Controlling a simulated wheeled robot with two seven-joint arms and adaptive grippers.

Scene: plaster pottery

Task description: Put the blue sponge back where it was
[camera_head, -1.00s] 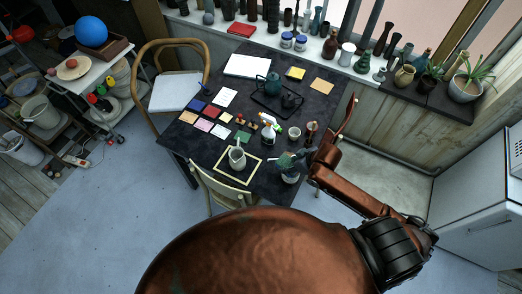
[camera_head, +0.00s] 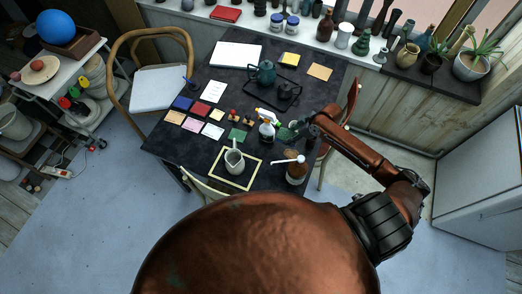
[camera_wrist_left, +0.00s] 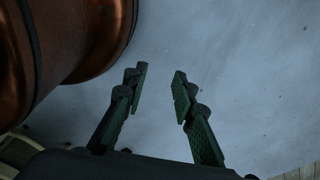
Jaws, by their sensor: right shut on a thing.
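My right gripper (camera_head: 288,131) has green fingers. In the head view it is over the right part of the dark table (camera_head: 217,79), beside a white spray bottle (camera_head: 267,131). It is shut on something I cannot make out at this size. I cannot pick out a blue sponge for sure; a flat blue square (camera_head: 182,103) lies among several coloured squares on the table's left. My left gripper (camera_wrist_left: 160,80) shows in the left wrist view, open and empty above the blue-grey floor.
A teapot (camera_head: 264,73) and tray are farther back. Chairs stand around the table. Pots and vases line the windowsill.

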